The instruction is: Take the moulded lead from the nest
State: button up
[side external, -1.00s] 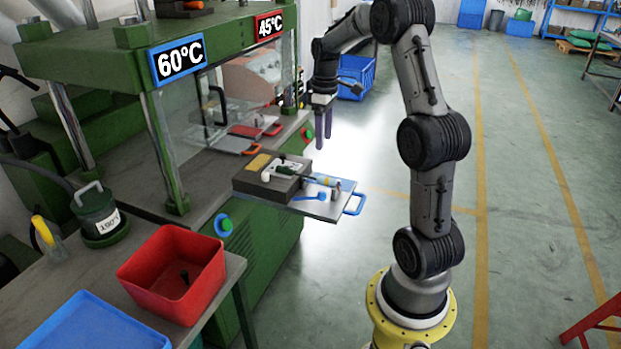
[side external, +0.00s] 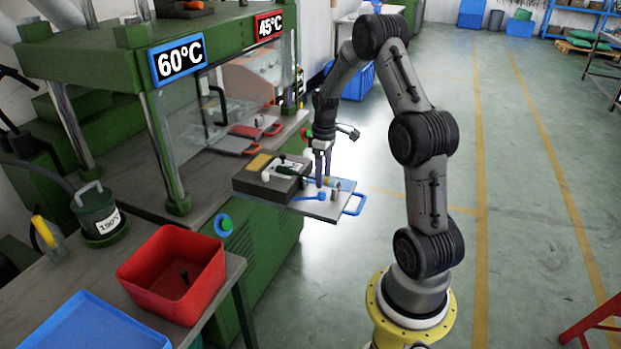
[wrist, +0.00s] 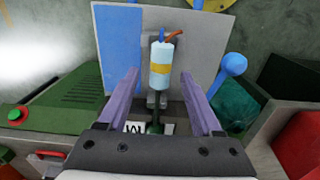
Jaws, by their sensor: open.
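The moulded lead shows in the wrist view as a light blue cylinder (wrist: 160,60) with a yellow band, blue and orange ends at its top and a dark stem below. In the side view its light blue body is partly hidden by my fingers. My gripper (side external: 323,182) is open, pointing down over the tray beside the block. In the wrist view its two purple fingers (wrist: 159,78) stand apart on either side of the cylinder, with gaps visible.
The green press (side external: 265,232) stands left. A red bin (side external: 150,296) stands front left. Open floor lies right.

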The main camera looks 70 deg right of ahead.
jog(key=shift+f, duration=0.5)
grip_shut()
jog(key=shift+r, duration=0.15)
